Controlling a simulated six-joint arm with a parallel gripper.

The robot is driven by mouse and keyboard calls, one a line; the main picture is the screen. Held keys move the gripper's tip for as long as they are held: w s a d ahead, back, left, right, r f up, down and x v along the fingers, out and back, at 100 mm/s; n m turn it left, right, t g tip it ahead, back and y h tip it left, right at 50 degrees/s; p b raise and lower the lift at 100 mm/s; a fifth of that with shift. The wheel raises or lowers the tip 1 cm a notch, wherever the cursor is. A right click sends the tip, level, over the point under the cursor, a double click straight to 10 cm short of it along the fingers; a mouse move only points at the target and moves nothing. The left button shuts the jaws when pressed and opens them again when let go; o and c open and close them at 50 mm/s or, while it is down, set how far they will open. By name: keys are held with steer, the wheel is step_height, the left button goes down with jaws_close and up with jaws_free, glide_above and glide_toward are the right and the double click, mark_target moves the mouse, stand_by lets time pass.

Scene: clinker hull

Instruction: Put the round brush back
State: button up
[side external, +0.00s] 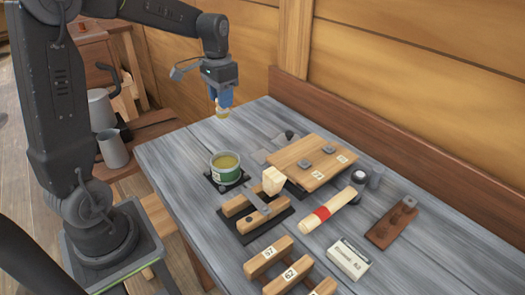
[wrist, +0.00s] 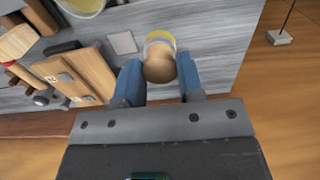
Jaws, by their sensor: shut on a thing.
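My gripper (side external: 222,98) is above the left far part of the grey table, pointing down. Its blue fingers are shut on the round brush (side external: 222,113), of which only a small pale yellow lower part shows in the side view. The brush appears clear of the table. The green tin (side external: 226,173) with yellow contents stands on a dark pad, below and nearer than my gripper. A bare grey square (wrist: 122,42) lies on the table beside the brush in the wrist view.
A wooden board (side external: 312,165) with metal pieces lies right of the tin. A wooden rack (side external: 250,212), a red-banded roller-like tool (side external: 332,210), a white box (side external: 348,259) and numbered wooden blocks (side external: 272,255) fill the near side. A wooden wall stands behind.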

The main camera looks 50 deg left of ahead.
steer(key=shift+w+d+f, duration=1)
steer(key=shift+d+f, duration=0.55)
steer(key=shift+f, duration=0.25)
steer(key=shift+w+d+f, duration=1.05)
steer(key=shift+d+f, duration=0.5)
steer(key=shift+f, duration=0.2)
steer(key=shift+w+d+f, duration=1)
steer(key=shift+d+f, duration=0.55)
steer(key=shift+f, duration=0.25)
steer(key=shift+f, duration=0.1)
steer(key=shift+f, duration=0.1)
steer(key=o, duration=0.9)
steer(key=shift+o, duration=0.2)
